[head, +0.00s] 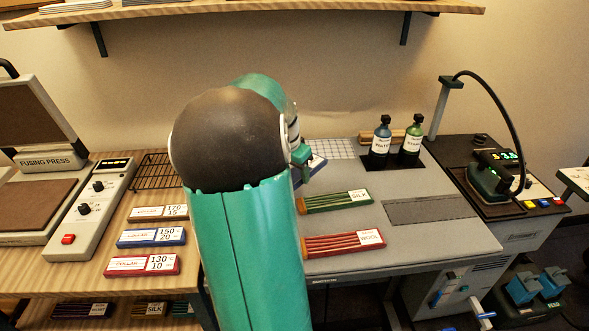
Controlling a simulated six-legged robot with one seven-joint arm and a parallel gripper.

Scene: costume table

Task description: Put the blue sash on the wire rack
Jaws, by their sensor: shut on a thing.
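The wire rack (152,174), a dark grid, lies on the wooden bench left of my arm; its right part is hidden behind the arm. My gripper (304,171) shows only partly past my arm, above the grey pressing table. It is shut on the blue sash (316,166), of which a small blue and white part shows to the right of the arm. The rest of the sash and most of the jaws are hidden. I cannot tell how high above the table the sash is.
A green silk bundle (335,201) and a red wool bundle (344,243) lie on the grey table (430,235). Two bottles (381,140) stand behind them. Several labelled cards (151,236) lie in front of the rack. A fusing press (40,160) stands left; a shelf (250,10) hangs above.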

